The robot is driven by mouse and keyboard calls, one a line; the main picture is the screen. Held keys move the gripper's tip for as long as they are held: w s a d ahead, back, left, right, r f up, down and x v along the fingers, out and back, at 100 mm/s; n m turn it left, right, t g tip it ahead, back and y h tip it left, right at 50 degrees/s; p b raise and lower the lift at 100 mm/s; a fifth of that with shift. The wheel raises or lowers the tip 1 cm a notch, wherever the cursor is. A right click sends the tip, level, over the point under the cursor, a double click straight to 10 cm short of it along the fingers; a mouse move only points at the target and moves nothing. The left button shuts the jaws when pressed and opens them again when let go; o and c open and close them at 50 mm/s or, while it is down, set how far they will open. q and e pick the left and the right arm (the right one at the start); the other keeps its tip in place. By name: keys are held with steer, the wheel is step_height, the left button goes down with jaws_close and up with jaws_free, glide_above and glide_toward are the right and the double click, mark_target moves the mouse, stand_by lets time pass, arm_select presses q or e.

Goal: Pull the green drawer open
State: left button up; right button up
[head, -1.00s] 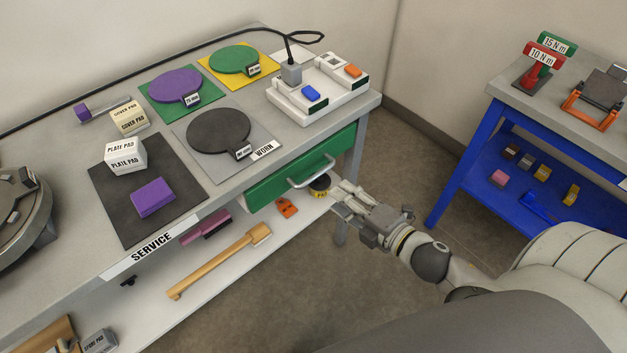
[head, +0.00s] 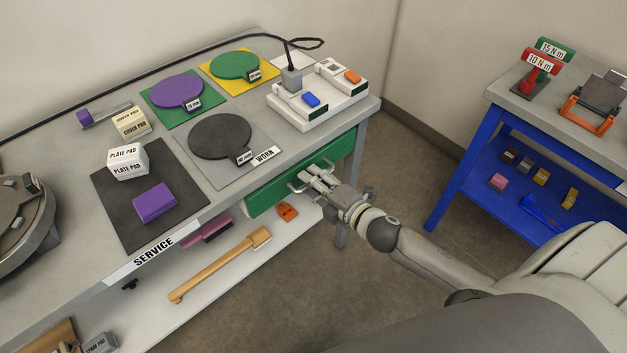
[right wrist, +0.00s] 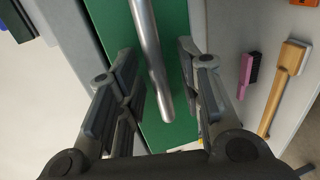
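The green drawer (head: 268,192) sits under the right part of the grey service table, its front close to the table edge. Its silver bar handle (head: 293,188) is partly hidden by my right gripper (head: 309,177). In the right wrist view, the green drawer front (right wrist: 178,133) fills the middle and the handle (right wrist: 148,45) runs between the two fingers of my right gripper (right wrist: 157,62). The fingers are apart, one on each side of the bar, with gaps visible. My left gripper is not in view.
Below the drawer, a pale shelf (head: 215,290) holds a wooden-handled tool (head: 220,264) and an orange item (head: 287,211). A table leg (head: 352,165) stands just beyond my right gripper. A blue cart (head: 455,180) is at right, with open floor between.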

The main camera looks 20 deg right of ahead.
steer(key=shift+w, duration=0.1)
jaws_close()
steer(key=shift+a, duration=0.1)
stand_by(0.4)
